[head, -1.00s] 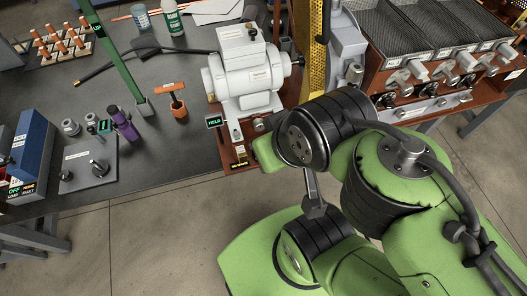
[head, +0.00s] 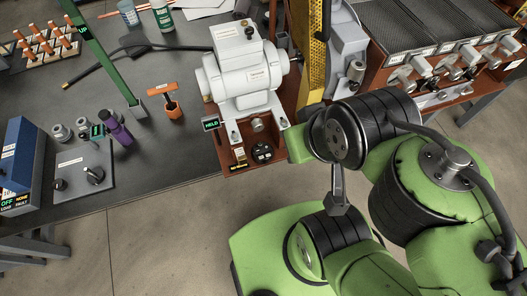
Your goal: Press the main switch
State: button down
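No label that I can read names the main switch. A small black panel with round parts (head: 262,152) sits on the red-brown base of the white motor-like machine (head: 243,75). A grey plate with a black lever knob (head: 94,175) lies on the bench at left. Beside it, a blue box (head: 22,165) has a lit display reading OFF and NONE, over LOAD and FAULT. My green and black arm (head: 345,135) is right of the machine's base. My gripper's fingers do not show, so their state and any contact are hidden.
A small display reading HELD (head: 211,124) stands before the machine. A green post (head: 105,55), an orange T-handle (head: 168,103) and a purple piece (head: 118,128) stand on the dark bench. Wire-mesh trays (head: 410,35) are at the upper right.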

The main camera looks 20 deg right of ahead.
aim_at(265, 148)
jog(key=i+j+u, duration=0.1)
jog(key=u, duration=0.25)
jog(key=i+j+u, duration=0.1)
jog(key=u, duration=0.25)
jog(key=i+j+u, duration=0.1)
jog(key=u, duration=0.2)
jog(key=j, duration=0.1)
